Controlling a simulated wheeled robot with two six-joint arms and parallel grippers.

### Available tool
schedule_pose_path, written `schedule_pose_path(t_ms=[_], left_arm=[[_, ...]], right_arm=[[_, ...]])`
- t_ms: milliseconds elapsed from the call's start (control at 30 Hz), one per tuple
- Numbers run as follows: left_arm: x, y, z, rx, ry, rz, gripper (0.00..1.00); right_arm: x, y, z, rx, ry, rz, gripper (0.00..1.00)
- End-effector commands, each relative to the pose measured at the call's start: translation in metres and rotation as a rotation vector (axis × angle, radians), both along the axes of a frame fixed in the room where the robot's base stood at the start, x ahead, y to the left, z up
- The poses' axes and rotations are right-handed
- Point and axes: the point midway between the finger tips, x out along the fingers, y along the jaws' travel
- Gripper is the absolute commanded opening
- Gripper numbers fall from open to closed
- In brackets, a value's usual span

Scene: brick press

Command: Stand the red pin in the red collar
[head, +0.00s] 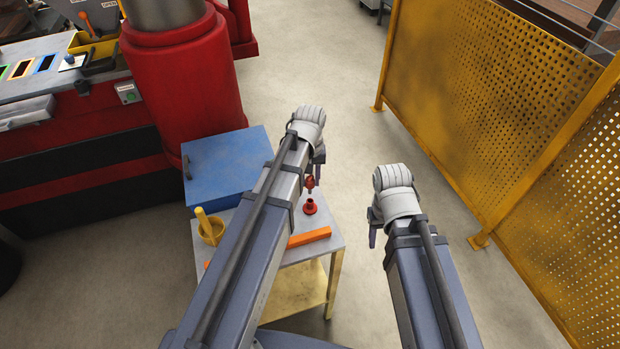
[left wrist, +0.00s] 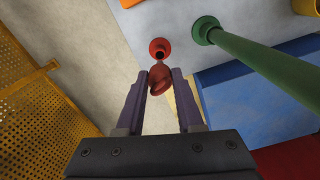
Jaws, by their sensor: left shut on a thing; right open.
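My left gripper (head: 314,172) is shut on the red pin (head: 310,183), which also shows between the purple fingers in the left wrist view (left wrist: 160,84). The red collar (head: 310,206) stands on the small grey table, just below the pin in the head view. In the left wrist view the collar (left wrist: 159,46) shows its dark hole just beyond the pin. The pin appears above and apart from the collar. My right gripper (head: 373,226) is open and empty, off to the right of the table.
An orange bar (head: 310,237) lies at the table's front edge. A yellow cup (head: 211,232) holding a yellow rod and a blue box (head: 228,165) are on the left. A green rod (left wrist: 265,60) stands in a green collar (left wrist: 205,28). A yellow mesh fence (head: 490,100) stands right.

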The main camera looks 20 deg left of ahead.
Motion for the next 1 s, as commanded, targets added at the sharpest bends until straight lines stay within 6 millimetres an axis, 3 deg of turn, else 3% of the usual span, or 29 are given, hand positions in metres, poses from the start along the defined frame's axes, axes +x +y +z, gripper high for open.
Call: schedule_pose_path(t_ms=[1000], left_arm=[[0.0,0.0,-0.07,0.0,0.0,-0.001,0.0]], right_arm=[[0.0,0.0,-0.07,0.0,0.0,0.0,0.5]])
